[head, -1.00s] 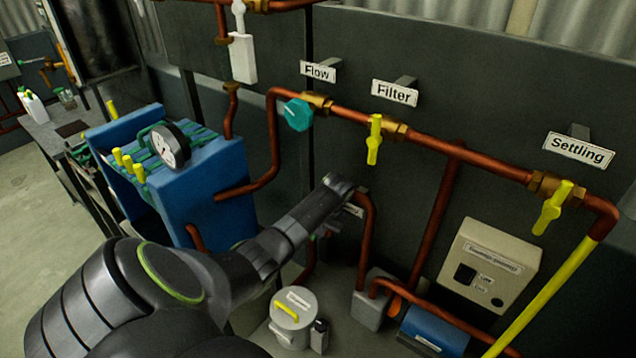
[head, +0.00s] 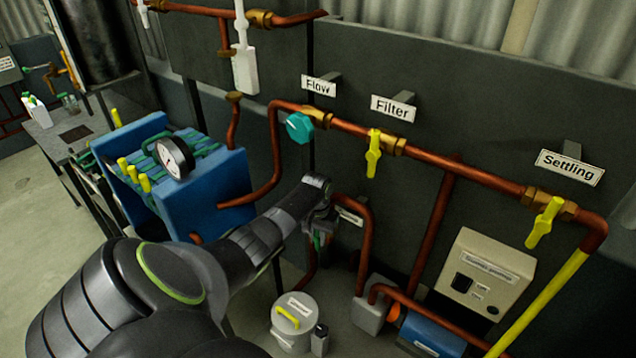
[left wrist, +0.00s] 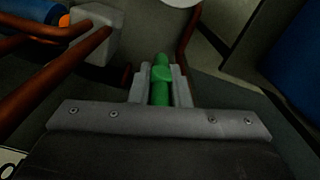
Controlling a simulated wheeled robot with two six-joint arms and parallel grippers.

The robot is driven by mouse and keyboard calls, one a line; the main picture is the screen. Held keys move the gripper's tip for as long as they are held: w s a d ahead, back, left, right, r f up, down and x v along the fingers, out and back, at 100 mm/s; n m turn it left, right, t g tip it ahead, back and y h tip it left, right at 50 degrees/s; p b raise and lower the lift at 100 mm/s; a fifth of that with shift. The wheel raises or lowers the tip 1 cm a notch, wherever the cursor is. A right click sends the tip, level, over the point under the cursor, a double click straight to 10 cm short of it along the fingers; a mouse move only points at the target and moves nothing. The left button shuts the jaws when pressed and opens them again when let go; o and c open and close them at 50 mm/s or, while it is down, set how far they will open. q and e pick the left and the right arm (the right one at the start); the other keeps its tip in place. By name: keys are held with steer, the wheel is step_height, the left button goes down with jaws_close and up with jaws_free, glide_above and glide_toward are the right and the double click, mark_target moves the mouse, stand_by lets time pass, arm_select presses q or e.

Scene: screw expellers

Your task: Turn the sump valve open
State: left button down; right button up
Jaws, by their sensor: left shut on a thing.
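My left gripper (head: 319,230) hangs at the end of my left arm, low in front of the dark panel. In the left wrist view my left gripper (left wrist: 160,92) is shut on a green valve handle (left wrist: 161,74), with one finger on each side. The handle runs lengthwise between the fingers. In the head view only a little green of the handle (head: 318,241) shows beneath the gripper. A small label (head: 350,216) beside it is partly hidden and unreadable, so I cannot confirm the sump name. My right gripper is not in view.
A copper pipe (head: 367,250) runs down just right of the gripper to a grey box (head: 371,303). A blue filter press (head: 207,190) stands to the left. A lidded pail (head: 293,318) is below. Yellow-handled valves (head: 373,155) sit on the pipe above.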

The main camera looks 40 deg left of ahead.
arm_select(q)
steer(key=c, duration=1.4)
jaws_free()
steer(key=shift+a+r, duration=0.1)
steer(key=shift+r, duration=3.65)
